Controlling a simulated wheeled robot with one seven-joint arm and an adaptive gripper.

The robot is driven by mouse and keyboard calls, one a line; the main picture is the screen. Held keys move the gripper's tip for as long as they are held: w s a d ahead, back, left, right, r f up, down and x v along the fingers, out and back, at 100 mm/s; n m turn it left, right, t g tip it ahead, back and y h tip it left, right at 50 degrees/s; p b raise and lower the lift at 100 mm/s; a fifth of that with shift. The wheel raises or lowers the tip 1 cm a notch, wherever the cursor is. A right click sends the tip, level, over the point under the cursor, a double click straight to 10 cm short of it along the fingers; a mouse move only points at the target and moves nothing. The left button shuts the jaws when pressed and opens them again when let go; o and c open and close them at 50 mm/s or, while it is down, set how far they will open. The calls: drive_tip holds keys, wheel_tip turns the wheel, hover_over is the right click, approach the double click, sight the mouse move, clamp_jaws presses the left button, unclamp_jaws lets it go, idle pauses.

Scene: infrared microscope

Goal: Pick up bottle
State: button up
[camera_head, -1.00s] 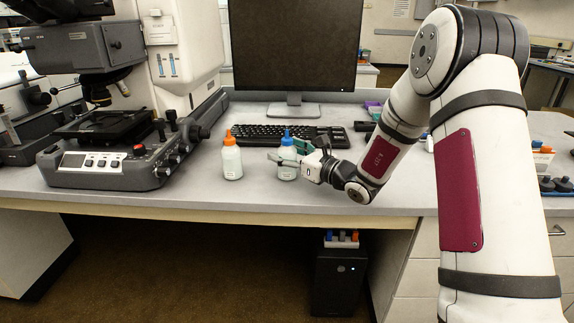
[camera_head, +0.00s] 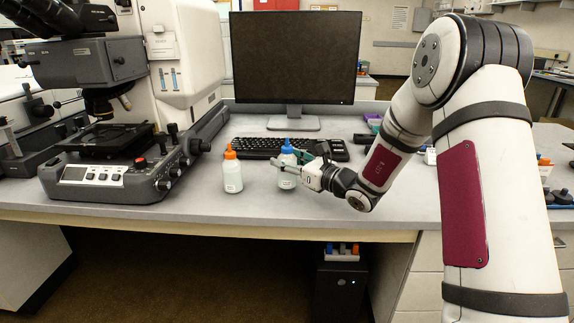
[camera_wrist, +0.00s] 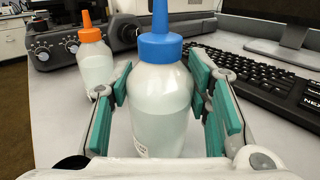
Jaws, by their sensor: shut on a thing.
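A white bottle with a blue nozzle cap (camera_head: 287,172) stands upright on the bench in front of the keyboard. It fills the middle of the wrist view (camera_wrist: 160,105). My gripper (camera_head: 289,171) reaches it from the right, with its fingers low around the bottle body. In the wrist view the green finger pads lie on both sides of the bottle, and my gripper is shut on it. A second white bottle with an orange cap (camera_head: 232,172) stands to its left, apart from my gripper; it also shows in the wrist view (camera_wrist: 95,62).
A microscope (camera_head: 115,150) stands at the left of the bench. A black keyboard (camera_head: 290,147) and a monitor (camera_head: 295,60) are behind the bottles. The bench front edge (camera_head: 240,228) is close below them. Bench surface between the microscope and the orange-capped bottle is narrow.

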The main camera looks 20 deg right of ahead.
drive_tip(key=shift+s+r+p, duration=0.2)
drive_tip(key=shift+s+r, duration=0.05)
drive_tip(key=shift+r, duration=0.3)
drive_tip(key=shift+s+r+p, duration=0.15)
drive_tip(key=shift+s+r, duration=0.05)
drive_tip(key=shift+r, duration=0.3)
drive_tip(key=s+r+p, duration=0.1)
drive_tip(key=s+p, duration=0.1)
drive_tip(key=s, duration=1.3)
drive_tip(key=shift+r, duration=0.1)
drive_tip(key=o, duration=0.6)
drive_tip(key=c, duration=0.4)
